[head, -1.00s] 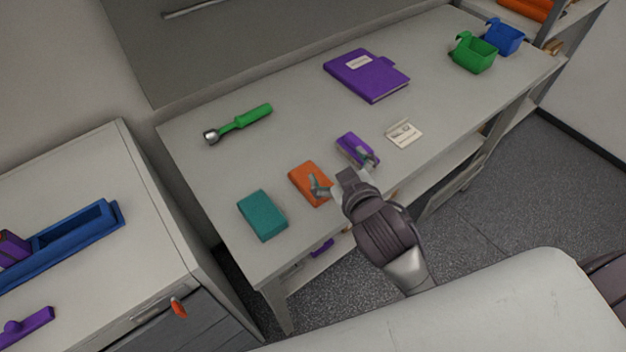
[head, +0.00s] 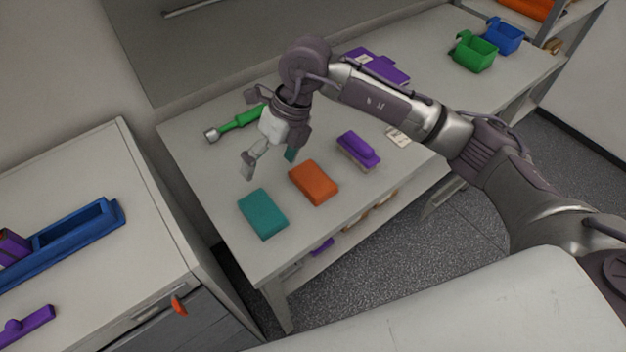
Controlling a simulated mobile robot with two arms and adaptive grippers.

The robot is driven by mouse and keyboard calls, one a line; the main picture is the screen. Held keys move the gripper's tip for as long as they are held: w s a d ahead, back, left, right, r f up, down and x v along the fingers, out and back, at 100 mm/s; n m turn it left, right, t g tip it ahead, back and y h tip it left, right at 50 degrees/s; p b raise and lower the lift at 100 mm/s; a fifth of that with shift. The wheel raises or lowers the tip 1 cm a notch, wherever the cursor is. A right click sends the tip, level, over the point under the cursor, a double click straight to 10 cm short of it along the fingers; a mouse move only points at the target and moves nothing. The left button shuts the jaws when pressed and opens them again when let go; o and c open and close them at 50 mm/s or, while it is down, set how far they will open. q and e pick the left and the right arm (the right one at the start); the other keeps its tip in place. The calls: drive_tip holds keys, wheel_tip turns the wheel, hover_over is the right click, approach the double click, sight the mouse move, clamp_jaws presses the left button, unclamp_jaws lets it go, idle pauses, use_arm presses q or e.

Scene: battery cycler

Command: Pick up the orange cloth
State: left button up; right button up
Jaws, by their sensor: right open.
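The orange cloth (head: 313,183) is a folded, flat block lying on the light grey table (head: 215,190), near its front edge. A teal cloth (head: 262,214) of like shape lies to its left, apart from it. My right gripper (head: 270,167) is open and empty. In the picture it is above and left of the orange cloth, with its fingers pointing down over the table. I cannot tell how high it is above the table. My left gripper is not in view.
A purple brush (head: 358,150) lies just right of the orange cloth. A green-handled tool (head: 235,124) lies behind my gripper. A purple binder (head: 392,68) and a white card (head: 397,136) are partly covered by my arm. Green (head: 473,52) and blue (head: 504,36) bins stand far right.

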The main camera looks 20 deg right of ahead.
drive_tip(key=w+d+m+h, duration=0.1)
drive_tip(key=w+d+h, duration=0.25)
drive_tip(key=d, duration=0.55)
drive_tip(key=p, duration=0.2)
hover_over(314, 179)
drive_tip(key=shift+t+h, duration=0.3)
drive_tip(key=shift+h, duration=0.15)
drive_tip(key=f, duration=0.7)
drive_tip(key=shift+s+a, duration=0.1)
drive_tip(key=shift+a, duration=0.25)
drive_tip(key=f+p, duration=0.2)
drive_tip(key=f, duration=0.1)
drive_tip(key=f+p, duration=0.1)
drive_tip(key=shift+d+f, duration=0.2)
drive_tip(key=shift+d, duration=0.15)
drive_tip(key=shift+f, duration=0.55)
drive_tip(key=c, duration=1.2)
drive_tip(key=shift+o, duration=0.2)
drive_tip(key=shift+r, duration=0.15)
